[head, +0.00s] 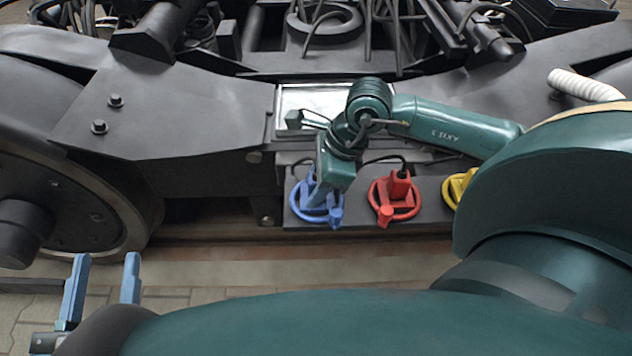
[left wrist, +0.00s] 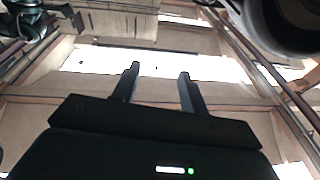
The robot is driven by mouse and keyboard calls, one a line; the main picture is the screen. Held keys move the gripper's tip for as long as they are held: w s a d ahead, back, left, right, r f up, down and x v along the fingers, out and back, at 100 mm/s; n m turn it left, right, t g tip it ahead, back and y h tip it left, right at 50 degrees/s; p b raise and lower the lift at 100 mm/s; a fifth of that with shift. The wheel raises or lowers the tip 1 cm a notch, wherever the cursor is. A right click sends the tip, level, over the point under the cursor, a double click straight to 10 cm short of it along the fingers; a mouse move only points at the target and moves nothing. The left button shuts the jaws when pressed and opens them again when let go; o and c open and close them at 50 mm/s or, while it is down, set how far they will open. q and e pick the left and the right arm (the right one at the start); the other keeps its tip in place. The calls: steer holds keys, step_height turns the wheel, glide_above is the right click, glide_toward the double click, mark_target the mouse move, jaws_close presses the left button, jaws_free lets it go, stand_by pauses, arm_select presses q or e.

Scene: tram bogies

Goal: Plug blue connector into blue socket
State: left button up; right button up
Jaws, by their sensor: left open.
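A blue ring-shaped fitting (head: 322,216) with a small blue tab sits on the dark panel under the bogie frame, in the head view. I take it for the blue socket. My right gripper (head: 334,178) is right in front of it and hides its upper middle. The blue connector cannot be told apart from the socket there, nor can I see whether the right jaws hold it. My left gripper (head: 103,285) is open and empty at the lower left of the head view, its two blue fingers pointing up. Its fingers also show apart in the left wrist view (left wrist: 157,80).
A red connector in a red ring (head: 393,198) is just right of the blue one. A yellow one (head: 457,187) is partly hidden by my arm. A large wheel (head: 60,215) is at the left. A white corrugated hose (head: 585,85) is at the right.

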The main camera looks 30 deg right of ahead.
steer(key=o, duration=0.4)
steer(key=shift+c, duration=0.2)
arm_select(q)
steer(key=shift+f, duration=0.15)
arm_select(e)
steer(key=shift+d+r, duration=0.1)
steer(key=shift+r, duration=0.2)
arm_select(q)
steer(key=r+p, duration=0.2)
steer(key=p, duration=0.2)
steer(key=shift+a, duration=0.2)
arm_select(e)
steer(key=v, duration=1.2)
steer(key=shift+r, duration=0.25)
steer(key=shift+s+d, duration=0.1)
steer(key=shift+s, duration=0.05)
